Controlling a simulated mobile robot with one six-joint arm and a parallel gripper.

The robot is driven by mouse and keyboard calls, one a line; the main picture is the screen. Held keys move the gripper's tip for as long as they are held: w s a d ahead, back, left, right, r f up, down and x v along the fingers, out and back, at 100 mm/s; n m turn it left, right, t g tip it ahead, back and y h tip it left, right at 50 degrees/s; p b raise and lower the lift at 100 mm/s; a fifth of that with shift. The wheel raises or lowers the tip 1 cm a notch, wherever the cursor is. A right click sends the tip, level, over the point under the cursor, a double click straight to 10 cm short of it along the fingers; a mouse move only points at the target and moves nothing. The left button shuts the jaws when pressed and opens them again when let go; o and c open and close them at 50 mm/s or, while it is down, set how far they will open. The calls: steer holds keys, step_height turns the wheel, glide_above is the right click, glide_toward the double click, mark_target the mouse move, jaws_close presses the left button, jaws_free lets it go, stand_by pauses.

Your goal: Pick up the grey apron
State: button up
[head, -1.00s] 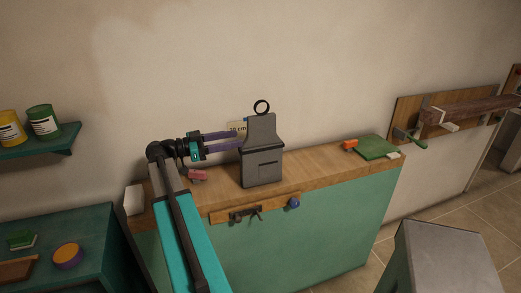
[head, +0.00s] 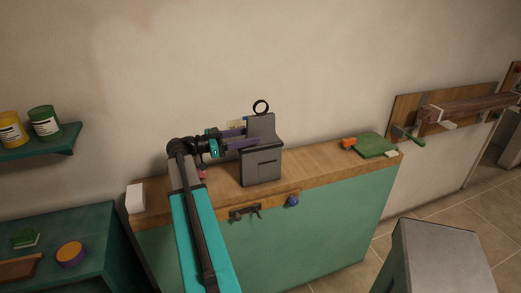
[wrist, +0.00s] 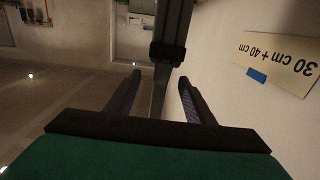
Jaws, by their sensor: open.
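My gripper (head: 256,138) is open at the left side of the bib, with purple fingers pointing right. In the wrist view, my gripper's fingers (wrist: 158,82) stand apart, and the apron (wrist: 175,30) shows edge-on as a dark grey strip between them. No firm contact shows. Part of the bib is hidden behind a finger.
The worktop (head: 320,163) holds a green item (head: 374,145) and an orange item (head: 348,143) at right, and a white block (head: 136,198) at left. A label (wrist: 280,62) is on the wall close by. A grey box (head: 440,255) stands front right.

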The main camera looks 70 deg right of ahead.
mark_target(260, 134)
steer(key=shift+p+x, duration=0.8)
steer(key=shift+x, duration=0.3)
steer(key=shift+p+x, duration=0.55)
steer(key=shift+x, duration=0.85)
steer(key=shift+a+f, duration=0.1)
steer(key=shift+f, duration=0.1)
steer(key=shift+c, duration=0.3)
jaws_close()
